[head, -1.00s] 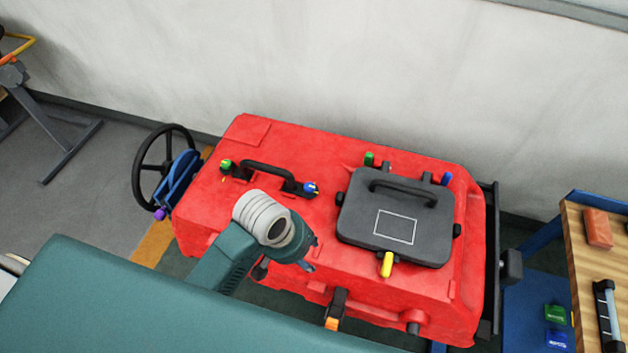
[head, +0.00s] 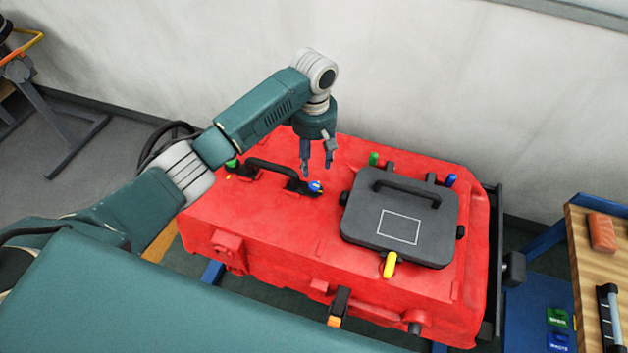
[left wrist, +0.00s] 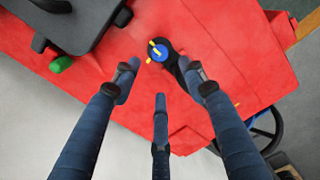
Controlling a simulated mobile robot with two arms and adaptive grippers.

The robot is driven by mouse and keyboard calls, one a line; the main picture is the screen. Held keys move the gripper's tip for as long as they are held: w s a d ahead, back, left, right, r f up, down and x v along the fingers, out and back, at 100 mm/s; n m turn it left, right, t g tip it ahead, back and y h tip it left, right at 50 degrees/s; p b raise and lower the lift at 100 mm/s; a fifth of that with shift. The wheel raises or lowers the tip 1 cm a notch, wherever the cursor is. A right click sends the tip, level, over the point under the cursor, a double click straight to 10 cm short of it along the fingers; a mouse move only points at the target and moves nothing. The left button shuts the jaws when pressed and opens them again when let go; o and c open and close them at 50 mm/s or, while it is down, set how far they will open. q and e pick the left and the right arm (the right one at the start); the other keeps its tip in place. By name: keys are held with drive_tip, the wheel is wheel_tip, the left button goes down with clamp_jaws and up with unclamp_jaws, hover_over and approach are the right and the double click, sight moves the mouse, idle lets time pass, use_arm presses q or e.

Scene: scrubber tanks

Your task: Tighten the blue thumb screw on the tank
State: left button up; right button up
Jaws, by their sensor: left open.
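The red tank (head: 290,235) stands against the wall. The blue thumb screw (head: 315,187) sits on its top at the right end of a black handle (head: 270,170). In the left wrist view the blue screw (left wrist: 157,51) shows yellow marks and lies just beyond the fingertips. My left gripper (head: 317,172) points down above the screw, its fingers spread and empty. In the left wrist view its three fingers (left wrist: 157,88) are apart, and none visibly touches the screw. My right gripper is not in view.
A dark grey lid (head: 400,248) with a handle, green and blue knobs and a yellow latch lies right of the screw. A green knob (head: 232,163) is at the handle's left end. A wooden bench (head: 590,270) stands at the right.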

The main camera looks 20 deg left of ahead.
sight(314, 185)
use_arm(q)
wheel_tip(314, 185, down, 10)
drive_tip(key=shift+p, duration=0.85)
clamp_jaws()
